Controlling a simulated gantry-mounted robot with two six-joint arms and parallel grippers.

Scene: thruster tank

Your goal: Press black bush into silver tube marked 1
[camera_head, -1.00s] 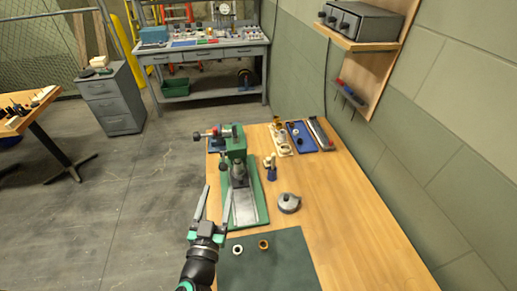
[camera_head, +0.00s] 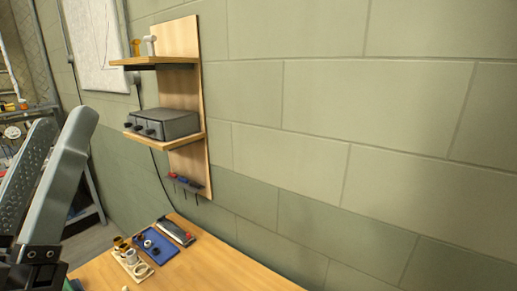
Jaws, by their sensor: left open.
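My left gripper (camera_head: 62,122) is large and close at the left edge, its two grey fingers apart with nothing seen between them. It is raised in front of the view, left of the wooden bench. A blue tray (camera_head: 166,250) on the bench holds small dark parts, too small to tell whether one is the black bush. Beside it a pale holder (camera_head: 118,258) carries several rings and small parts. No silver tube marked 1 can be made out. My right gripper is out of view.
The wooden bench (camera_head: 215,270) fills the bottom and is bare to the right of the trays. A dark tray with red (camera_head: 172,229) lies behind the blue one. A wall-mounted wooden shelf (camera_head: 180,147) holds a grey box (camera_head: 165,123) with knobs.

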